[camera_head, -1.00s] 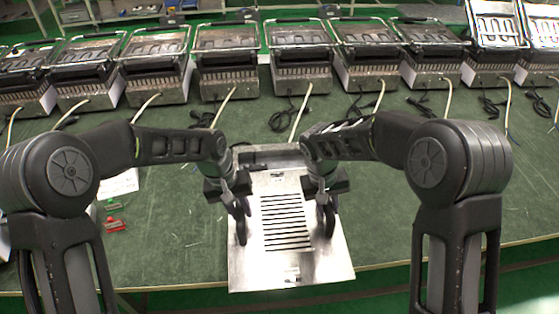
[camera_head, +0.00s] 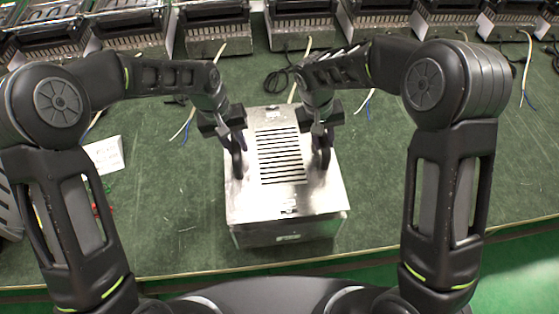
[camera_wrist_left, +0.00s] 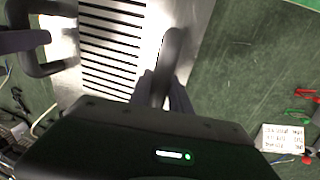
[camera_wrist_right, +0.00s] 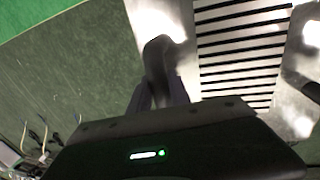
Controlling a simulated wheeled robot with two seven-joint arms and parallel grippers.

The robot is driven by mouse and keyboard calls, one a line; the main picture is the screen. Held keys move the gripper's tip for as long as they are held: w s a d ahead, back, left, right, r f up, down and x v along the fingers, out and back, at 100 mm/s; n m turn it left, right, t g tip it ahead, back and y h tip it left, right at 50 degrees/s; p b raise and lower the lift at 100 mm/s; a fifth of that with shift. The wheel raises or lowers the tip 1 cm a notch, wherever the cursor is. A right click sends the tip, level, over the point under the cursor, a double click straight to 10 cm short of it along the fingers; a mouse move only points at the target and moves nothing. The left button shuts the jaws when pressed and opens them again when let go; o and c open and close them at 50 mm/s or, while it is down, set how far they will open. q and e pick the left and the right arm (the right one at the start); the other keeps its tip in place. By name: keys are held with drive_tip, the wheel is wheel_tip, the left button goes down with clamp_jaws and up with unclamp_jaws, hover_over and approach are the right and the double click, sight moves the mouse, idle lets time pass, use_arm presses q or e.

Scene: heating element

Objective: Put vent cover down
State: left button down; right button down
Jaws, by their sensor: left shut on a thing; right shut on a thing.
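The vent cover (camera_head: 285,194) is a shiny metal plate with a row of dark slots and a black loop handle on each side. It sits level on or just above a metal box (camera_head: 285,233), whose front shows below its near edge; I cannot tell whether they touch. My left gripper (camera_head: 238,147) is shut on the left black handle (camera_wrist_left: 171,55). My right gripper (camera_head: 322,140) is shut on the right black handle (camera_wrist_right: 156,62). The cover hides the top of the box.
A green work table (camera_head: 170,215) surrounds the box, with free room on both sides. A row of metal grill machines (camera_head: 215,30) with loose cables stands along the back. A white label card (camera_head: 104,154) lies at the left. The table's front edge is close below the box.

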use_arm(q)
drive_tip(key=shift+w+f, duration=0.1)
use_arm(e)
drive_tip(key=shift+w+f, duration=0.1)
drive_tip(key=shift+f, duration=0.05)
